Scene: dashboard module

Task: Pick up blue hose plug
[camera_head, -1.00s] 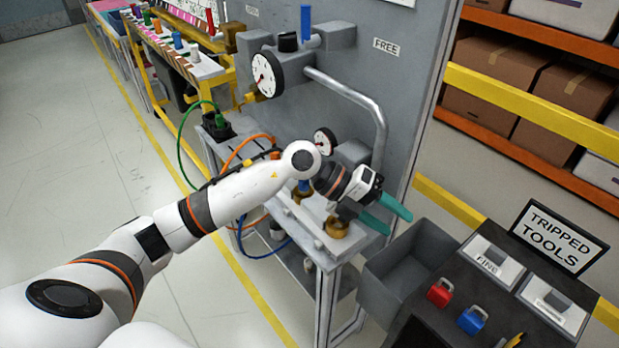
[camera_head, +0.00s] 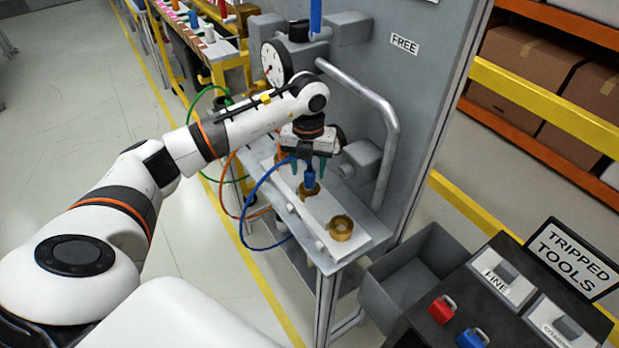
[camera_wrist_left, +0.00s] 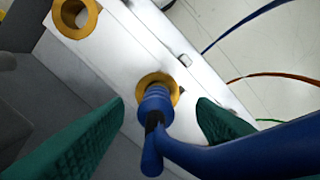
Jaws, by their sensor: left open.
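The blue hose plug (camera_head: 310,180) stands in a brass socket (camera_head: 309,190) on the white block of the small bench. A blue hose (camera_head: 249,195) runs from it to the left and loops down. In the left wrist view the plug (camera_wrist_left: 155,112) sits in its brass ring, with its hose leaving to the right. My left gripper (camera_head: 308,169) is over the plug, pointing down. Its green fingers are apart, one on each side of the plug; in the left wrist view the gripper (camera_wrist_left: 165,115) shows clear gaps to it. My right gripper is not in view.
An empty brass socket (camera_head: 341,228) is at the near end of the block. A grey pipe (camera_head: 372,110) and gauge (camera_head: 274,62) stand behind. Orange (camera_head: 229,190) and green hoses hang at the left. A grey bin (camera_head: 398,290) is at the right.

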